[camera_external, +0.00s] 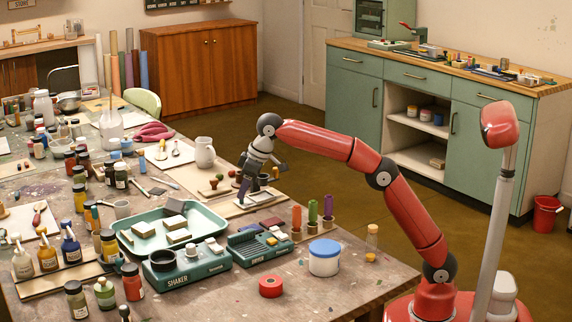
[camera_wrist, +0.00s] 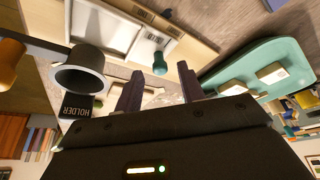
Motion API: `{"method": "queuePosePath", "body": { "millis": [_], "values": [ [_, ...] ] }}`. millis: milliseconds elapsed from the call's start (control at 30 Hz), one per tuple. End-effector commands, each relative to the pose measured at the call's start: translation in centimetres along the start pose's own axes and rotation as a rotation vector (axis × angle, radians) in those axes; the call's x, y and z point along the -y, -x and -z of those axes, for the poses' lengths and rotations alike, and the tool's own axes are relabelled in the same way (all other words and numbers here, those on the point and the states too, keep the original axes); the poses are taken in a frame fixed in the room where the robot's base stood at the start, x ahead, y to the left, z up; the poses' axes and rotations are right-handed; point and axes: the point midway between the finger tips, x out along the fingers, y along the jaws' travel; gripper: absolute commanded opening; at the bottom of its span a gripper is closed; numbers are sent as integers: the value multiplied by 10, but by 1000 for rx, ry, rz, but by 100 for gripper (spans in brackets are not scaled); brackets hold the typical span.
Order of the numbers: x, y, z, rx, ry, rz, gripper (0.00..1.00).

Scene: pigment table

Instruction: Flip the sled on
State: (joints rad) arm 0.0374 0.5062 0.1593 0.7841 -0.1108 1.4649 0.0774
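A low pale base with a white plate (camera_external: 252,203) lies on the table beneath my gripper (camera_external: 247,192); I cannot tell whether it is the sled. The white plate (camera_wrist: 104,27) shows at the top of the wrist view. A small teal knob (camera_wrist: 160,63) stands by its edge. In the wrist view my gripper (camera_wrist: 161,72) is open, its two dark fingers apart. The knob appears between the fingertips, with no clear contact. My gripper hides part of the base in the external view. No switch position can be made out.
A grey cup (camera_wrist: 79,70) by a "HOLDER" label is left of the fingers in the wrist view. A green shaker (camera_external: 188,268), a smaller green device (camera_external: 258,246), a teal tray (camera_external: 130,245) and several coloured tubes (camera_external: 313,211) stand nearby. A white jug (camera_external: 204,153) stands behind.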

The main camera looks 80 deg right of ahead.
Motion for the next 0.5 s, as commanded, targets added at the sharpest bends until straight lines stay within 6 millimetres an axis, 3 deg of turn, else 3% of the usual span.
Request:
{"method": "queuePosePath", "body": {
  "millis": [300,500],
  "values": [
    [0,57,2,-4,0,0,39],
    [0,70,0,-2,0,0,39]
  ]
}}
